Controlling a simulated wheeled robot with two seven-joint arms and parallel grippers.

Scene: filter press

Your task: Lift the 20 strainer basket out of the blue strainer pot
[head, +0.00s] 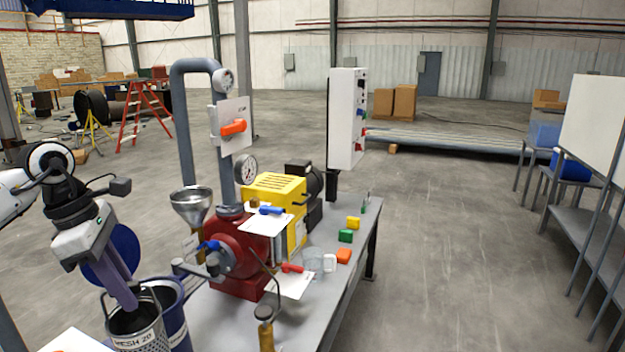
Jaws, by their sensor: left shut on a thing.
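The strainer basket (152,341), a perforated metal cup marked "MESH 20", is at the bottom left of the head view. Its outer wall shows in front of the blue strainer pot (180,326). The picture's lower edge cuts off both, so the basket's bottom is hidden. I cannot tell whether its lower part is still inside the pot. My left gripper (126,301) points down and is shut on the basket, its fingertips at the basket's mouth. A round blue disc (125,243) stands behind the gripper. My right gripper is not in view.
A grey bench (344,293) right of the pot carries a red pump (237,256), a yellow motor box (274,188), a funnel (192,203) and small coloured blocks (345,236). Grey pipes rise behind.

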